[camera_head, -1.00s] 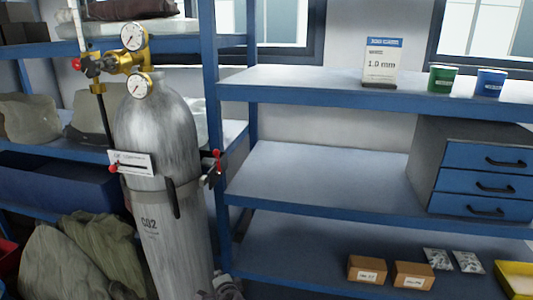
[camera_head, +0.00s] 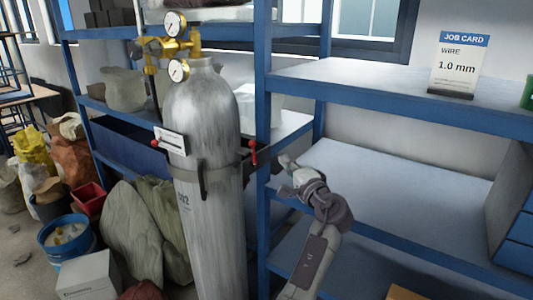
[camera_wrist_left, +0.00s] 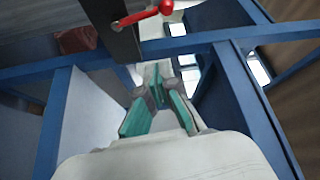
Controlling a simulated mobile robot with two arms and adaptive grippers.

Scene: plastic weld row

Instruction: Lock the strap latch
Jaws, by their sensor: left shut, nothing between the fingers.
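A grey CO2 cylinder (camera_head: 208,225) stands upright against the blue rack, with a dark strap (camera_head: 215,178) around its body. A red latch lever (camera_head: 253,152) stands roughly upright at the strap's right side. It seems to be the red lever at the top of the left wrist view (camera_wrist_left: 148,14), beside a dark bracket (camera_wrist_left: 112,22). My left gripper (camera_head: 284,161) is to the right of the lever, apart from it, shut and empty. Its teal finger pads show in the left wrist view (camera_wrist_left: 158,85). My right gripper is not in view.
A brass regulator with gauges (camera_head: 175,48) tops the cylinder. A white label plate (camera_head: 170,142) with a red knob is on its left side. Sacks (camera_head: 135,230), a blue bucket (camera_head: 66,240) and a white box (camera_head: 88,277) crowd the floor left. The middle shelf (camera_head: 380,205) is bare.

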